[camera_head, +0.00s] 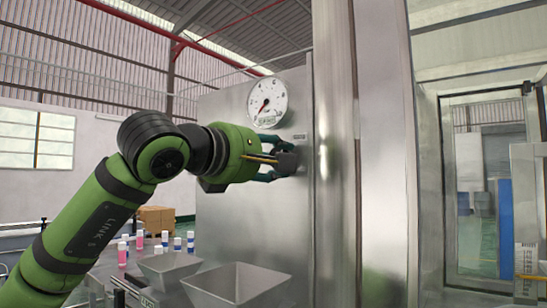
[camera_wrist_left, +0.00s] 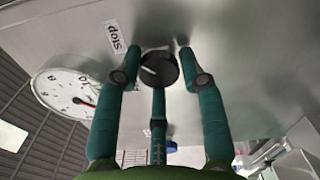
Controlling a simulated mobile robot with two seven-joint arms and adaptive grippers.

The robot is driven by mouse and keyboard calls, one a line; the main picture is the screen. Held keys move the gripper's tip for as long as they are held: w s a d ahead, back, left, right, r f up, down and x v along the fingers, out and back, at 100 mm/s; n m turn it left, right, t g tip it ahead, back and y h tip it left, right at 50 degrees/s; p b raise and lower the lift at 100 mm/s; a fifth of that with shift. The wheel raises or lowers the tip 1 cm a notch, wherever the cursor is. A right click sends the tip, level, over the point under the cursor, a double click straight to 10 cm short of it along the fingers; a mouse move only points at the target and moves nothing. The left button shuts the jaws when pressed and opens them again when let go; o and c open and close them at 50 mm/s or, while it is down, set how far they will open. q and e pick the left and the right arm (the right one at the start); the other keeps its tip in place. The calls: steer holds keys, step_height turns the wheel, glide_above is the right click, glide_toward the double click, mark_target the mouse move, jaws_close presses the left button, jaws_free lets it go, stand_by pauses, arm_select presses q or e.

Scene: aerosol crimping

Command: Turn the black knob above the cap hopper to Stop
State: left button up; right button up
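The black knob (camera_wrist_left: 159,69) sits on the steel panel, with a pale mark on its face. A "Stop" label (camera_wrist_left: 115,36) is on the panel at its upper left in the left wrist view. My left gripper (camera_wrist_left: 163,48) has its teal fingers spread around the knob, two at the sides and one below; a gap shows between the side fingers and the knob. In the head view my left gripper (camera_head: 283,160) is at the panel below the gauge and largely hides the knob. Two steel hoppers (camera_head: 240,284) stand below it. My right gripper is not in view.
A round white gauge (camera_head: 267,101) is on the panel just above the gripper. A steel column (camera_head: 365,150) rises close to the right. Several small bottles (camera_head: 140,240) and a cardboard box (camera_head: 156,218) are at the lower left behind my arm.

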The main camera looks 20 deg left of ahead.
arm_select(q)
steer(key=shift+o, duration=0.4)
steer(key=shift+w, duration=0.1)
steer(key=v, duration=1.2)
